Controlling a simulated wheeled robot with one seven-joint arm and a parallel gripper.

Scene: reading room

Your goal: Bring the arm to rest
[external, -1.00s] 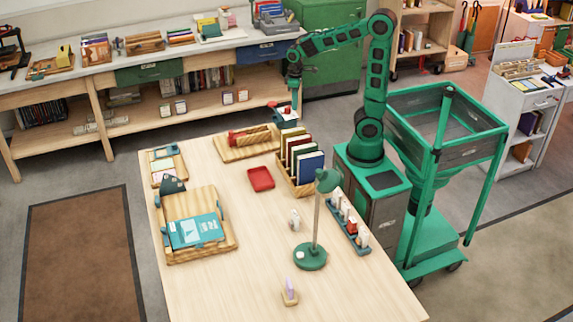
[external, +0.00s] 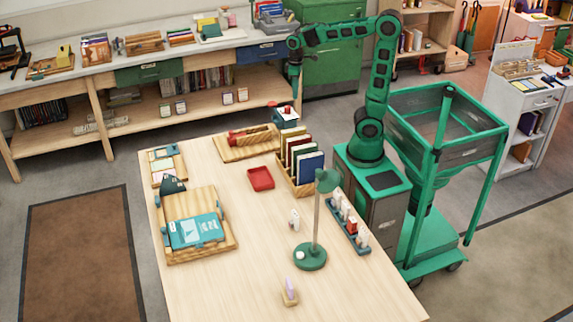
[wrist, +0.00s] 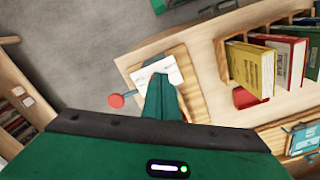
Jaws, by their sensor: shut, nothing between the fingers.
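My green arm reaches up from its base beside the table and bends over toward the table's far end. My gripper (external: 294,88) hangs from it, pointing down, above the far edge of the table (external: 345,275). In the wrist view my gripper (wrist: 158,78) has its fingers together with nothing held. It is apart from the small teal item with a white top and red part (external: 285,113) below it. In the wrist view the fingers hide part of a wooden board with a white card (wrist: 160,72) and a red knob (wrist: 116,100).
A book rack (external: 297,182), a red tray (external: 260,178), a green lamp (external: 310,257) and a wooden tray with a teal booklet (external: 232,243) stand on the table. A long shelf counter (external: 60,82) runs along the wall behind. The air around the arm looks clear.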

